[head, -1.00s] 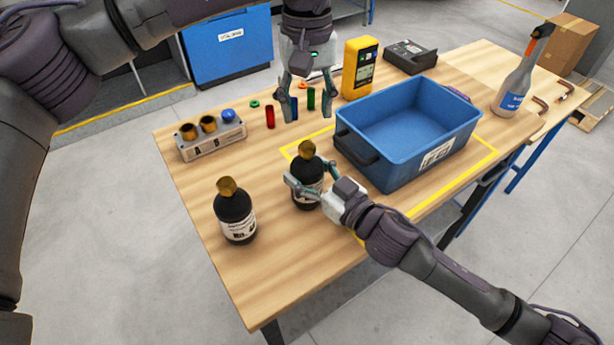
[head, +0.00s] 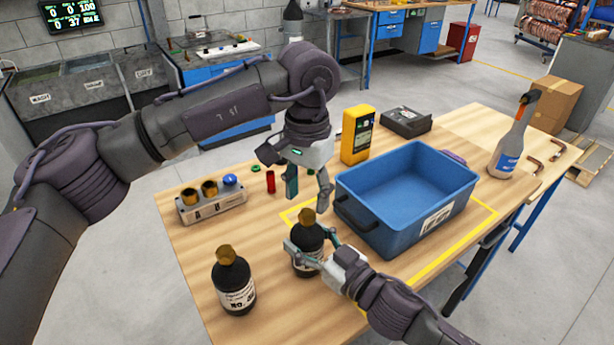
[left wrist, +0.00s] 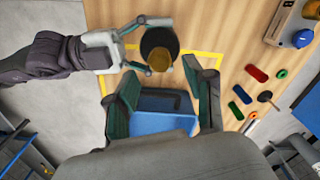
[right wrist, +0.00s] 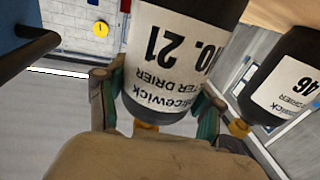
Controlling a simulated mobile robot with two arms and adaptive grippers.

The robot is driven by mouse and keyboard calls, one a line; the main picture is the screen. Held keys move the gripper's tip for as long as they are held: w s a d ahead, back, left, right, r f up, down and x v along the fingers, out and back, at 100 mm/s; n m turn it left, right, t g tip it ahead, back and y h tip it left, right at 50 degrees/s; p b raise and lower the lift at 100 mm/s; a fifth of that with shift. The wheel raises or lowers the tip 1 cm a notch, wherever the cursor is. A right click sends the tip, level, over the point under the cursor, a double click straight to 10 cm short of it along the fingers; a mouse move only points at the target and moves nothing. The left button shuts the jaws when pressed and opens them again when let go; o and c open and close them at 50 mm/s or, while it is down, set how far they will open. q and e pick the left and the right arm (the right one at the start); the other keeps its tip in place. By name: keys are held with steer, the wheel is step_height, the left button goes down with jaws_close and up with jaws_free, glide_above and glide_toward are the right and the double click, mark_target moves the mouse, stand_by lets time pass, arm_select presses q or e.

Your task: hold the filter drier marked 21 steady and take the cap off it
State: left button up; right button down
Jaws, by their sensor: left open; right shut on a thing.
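The filter drier marked 21 (head: 308,262) is a dark bottle with a white label and a brass-coloured cap (head: 308,217). It stands upright on the table, and its number shows in the right wrist view (right wrist: 165,60). My right gripper (head: 309,247) is shut on its body from the front right. My left gripper (head: 308,198) is open and empty, pointing down just above and behind the cap. In the left wrist view the cap (left wrist: 162,61) lies just beyond the gap between my open left fingers (left wrist: 164,100), apart from them.
A second capped drier (head: 233,280), marked 46 in the right wrist view (right wrist: 285,80), stands at front left. A blue bin (head: 415,225) is close on the right. A block marked A and B (head: 212,205) and a red tube (head: 270,181) lie behind left; a yellow meter (head: 357,135) stands behind.

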mark_target(307, 213)
arm_select(q)
steer(key=shift+f, duration=2)
